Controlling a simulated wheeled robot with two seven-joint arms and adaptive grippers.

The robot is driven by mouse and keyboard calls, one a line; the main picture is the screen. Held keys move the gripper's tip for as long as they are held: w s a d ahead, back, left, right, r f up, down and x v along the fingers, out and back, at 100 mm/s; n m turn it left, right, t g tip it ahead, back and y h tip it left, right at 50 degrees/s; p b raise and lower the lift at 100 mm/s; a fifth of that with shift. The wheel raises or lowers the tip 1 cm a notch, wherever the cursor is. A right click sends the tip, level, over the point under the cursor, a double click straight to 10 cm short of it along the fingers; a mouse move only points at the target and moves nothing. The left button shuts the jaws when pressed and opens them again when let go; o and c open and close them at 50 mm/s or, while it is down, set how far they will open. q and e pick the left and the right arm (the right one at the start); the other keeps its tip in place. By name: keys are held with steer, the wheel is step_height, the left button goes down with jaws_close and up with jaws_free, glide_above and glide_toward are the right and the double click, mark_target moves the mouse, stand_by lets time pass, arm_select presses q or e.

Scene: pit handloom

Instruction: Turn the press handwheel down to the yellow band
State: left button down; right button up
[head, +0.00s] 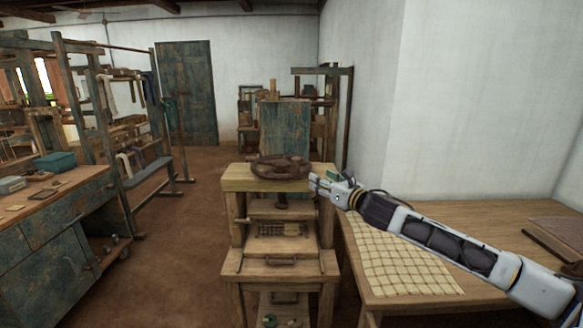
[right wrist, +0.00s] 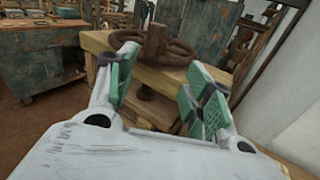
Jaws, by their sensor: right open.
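The brown press handwheel (head: 280,167) lies flat on top of the wooden press (head: 234,184), over its thick top beam. It also shows in the right wrist view (right wrist: 152,45), with an upright hub post. A dark screw (head: 282,201) runs down below the beam. I cannot make out a yellow band. My right gripper (head: 322,182) is at the right end of the beam, beside the wheel's right rim. In the right wrist view its green-padded fingers (right wrist: 165,78) are spread, with the wheel beyond them and nothing between them. My left gripper is not in view.
A wooden table (head: 500,262) with a gridded cream sheet (head: 398,258) stands close on the right, under my right arm. A blue-grey workbench (head: 50,235) and loom frames (head: 120,110) stand on the left. Brown floor (head: 170,260) is clear between the bench and press.

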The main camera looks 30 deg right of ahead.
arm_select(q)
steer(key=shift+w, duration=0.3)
arm_select(e)
steer(key=shift+w+a+r+n, duration=0.15)
steer(key=shift+a+r+n, duration=0.15)
steer(key=shift+r, duration=0.1)
steer(key=shift+w+a+r+n, duration=0.1)
steer(key=shift+a+r+n, duration=0.05)
steer(key=shift+r+n, duration=0.2)
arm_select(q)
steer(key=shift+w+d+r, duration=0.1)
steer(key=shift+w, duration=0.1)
arm_select(e)
steer(key=shift+w, duration=0.25)
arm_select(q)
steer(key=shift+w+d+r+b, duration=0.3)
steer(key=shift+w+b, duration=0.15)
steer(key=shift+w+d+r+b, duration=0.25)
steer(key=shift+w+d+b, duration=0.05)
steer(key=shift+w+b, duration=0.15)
arm_select(e)
steer(key=w, duration=0.3)
steer(key=shift+w, duration=0.25)
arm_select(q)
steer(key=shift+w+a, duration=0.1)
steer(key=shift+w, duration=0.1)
arm_select(e)
steer(key=shift+w, duration=0.2)
